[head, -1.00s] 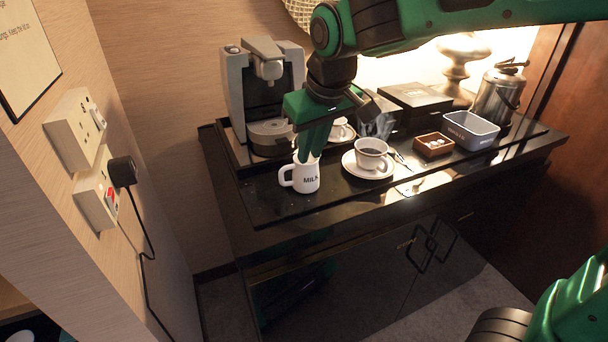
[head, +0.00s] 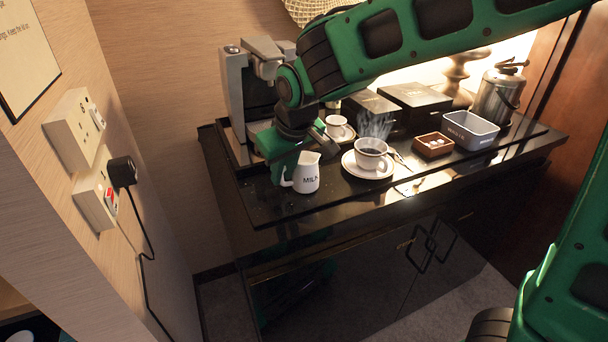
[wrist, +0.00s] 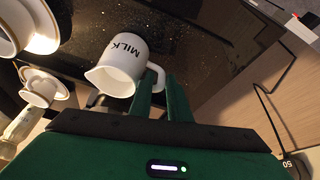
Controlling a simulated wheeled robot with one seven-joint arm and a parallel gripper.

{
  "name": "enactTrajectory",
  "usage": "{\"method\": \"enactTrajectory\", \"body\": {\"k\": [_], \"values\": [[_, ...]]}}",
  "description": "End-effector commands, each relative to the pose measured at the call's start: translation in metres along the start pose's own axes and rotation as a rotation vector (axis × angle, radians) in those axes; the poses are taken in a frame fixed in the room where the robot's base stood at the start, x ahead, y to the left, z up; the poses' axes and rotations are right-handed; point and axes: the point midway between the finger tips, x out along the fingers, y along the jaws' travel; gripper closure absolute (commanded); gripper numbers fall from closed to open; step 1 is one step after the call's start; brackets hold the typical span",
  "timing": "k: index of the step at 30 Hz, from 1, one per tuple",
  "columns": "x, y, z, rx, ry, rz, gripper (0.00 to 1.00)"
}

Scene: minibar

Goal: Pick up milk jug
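The white milk jug (head: 307,176), lettered MILK, stands upright on the black tray at the front left of the counter. Its handle points left in the head view. In the wrist view the jug (wrist: 122,64) is just ahead of my fingers, with its handle (wrist: 157,76) near the fingertips. My gripper (head: 284,180) is low beside the jug's handle side; its fingertips are largely hidden in the head view. In the wrist view my gripper (wrist: 161,80) has its two green fingers apart, with a gap between them. I cannot tell whether a finger touches the handle.
A steaming cup on a saucer (head: 347,163) stands close to the jug's right. A coffee machine (head: 236,95) is behind my gripper. A brown box (head: 433,146), a grey container (head: 470,131) and a metal pot (head: 497,97) stand further right. The tray's front left is clear.

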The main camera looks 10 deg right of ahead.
Motion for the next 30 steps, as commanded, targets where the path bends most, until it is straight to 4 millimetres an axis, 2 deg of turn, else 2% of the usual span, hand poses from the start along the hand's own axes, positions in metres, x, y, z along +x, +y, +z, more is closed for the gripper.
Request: {"method": "enactTrajectory", "body": {"k": [4,12,13,15,30], "values": [[0.016,-0.001,0.000,-0.001,-0.001,-0.001,0.84],[0.019,-0.001,0.000,-0.001,0.001,-0.001,0.84],[0.019,-0.001,0.000,-0.001,0.001,-0.001,0.86],[0.019,-0.001,0.000,-0.001,0.001,-0.001,1.00],[0.018,0.000,0.000,0.000,0.001,-0.001,1.00]]}}
